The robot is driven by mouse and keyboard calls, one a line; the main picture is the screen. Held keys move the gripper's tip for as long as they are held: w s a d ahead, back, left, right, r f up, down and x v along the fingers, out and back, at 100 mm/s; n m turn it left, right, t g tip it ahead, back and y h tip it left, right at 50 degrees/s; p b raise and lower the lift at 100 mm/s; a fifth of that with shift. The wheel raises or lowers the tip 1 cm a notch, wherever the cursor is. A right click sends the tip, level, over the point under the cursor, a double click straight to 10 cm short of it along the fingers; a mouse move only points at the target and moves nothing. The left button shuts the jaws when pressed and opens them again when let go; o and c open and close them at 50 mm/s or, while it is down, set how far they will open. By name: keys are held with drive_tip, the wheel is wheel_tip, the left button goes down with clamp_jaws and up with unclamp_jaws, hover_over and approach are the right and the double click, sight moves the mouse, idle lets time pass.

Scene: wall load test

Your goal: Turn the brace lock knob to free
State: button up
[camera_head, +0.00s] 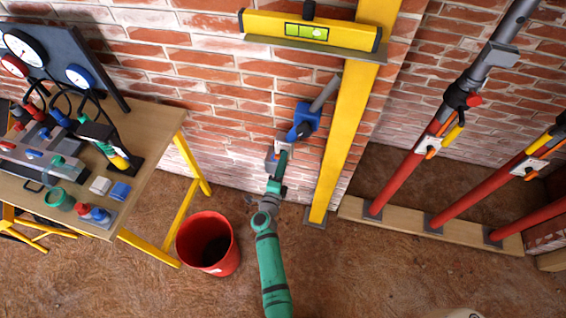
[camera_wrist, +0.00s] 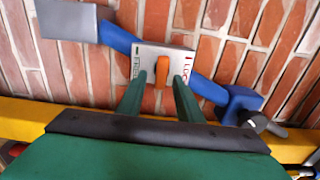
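The brace lock knob (camera_wrist: 162,70) is a small orange bar on a light plate (camera_wrist: 152,51). In the wrist view the plate reads FREE at its left and LOCK at its right, and the bar stands upright between the words. The plate sits on a blue brace (camera_wrist: 207,87) against the brick wall; the brace also shows in the head view (camera_head: 304,122). My gripper (camera_wrist: 162,80) is open, with one green finger on each side of the knob. Small gaps seem to show between fingers and knob. In the head view my gripper (camera_head: 278,160) hides the knob.
A yellow upright beam (camera_head: 340,140) stands right of the brace, under a yellow level (camera_head: 310,30). Red props (camera_head: 400,180) stand on a wooden sill at the right. A red bucket (camera_head: 208,243) and a tool table (camera_head: 150,120) are at the left.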

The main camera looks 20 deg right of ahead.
drive_tip(key=v, duration=1.1)
drive_tip(key=shift+w, duration=0.1)
drive_tip(key=s+a+r+n+y, duration=0.3)
drive_tip(key=s+n, duration=0.5)
drive_tip(key=s, duration=0.3)
drive_tip(key=s+a+r+n+y, duration=0.3)
drive_tip(key=s+a+r+n, duration=0.3)
drive_tip(key=s, duration=0.6)
drive_tip(key=s+a+r+n+y, duration=0.4)
drive_tip(key=s+r+n, duration=0.4)
drive_tip(key=s+n, duration=0.3)
drive_tip(key=shift+s+a, duration=0.2)
drive_tip(key=shift+a, duration=0.2)
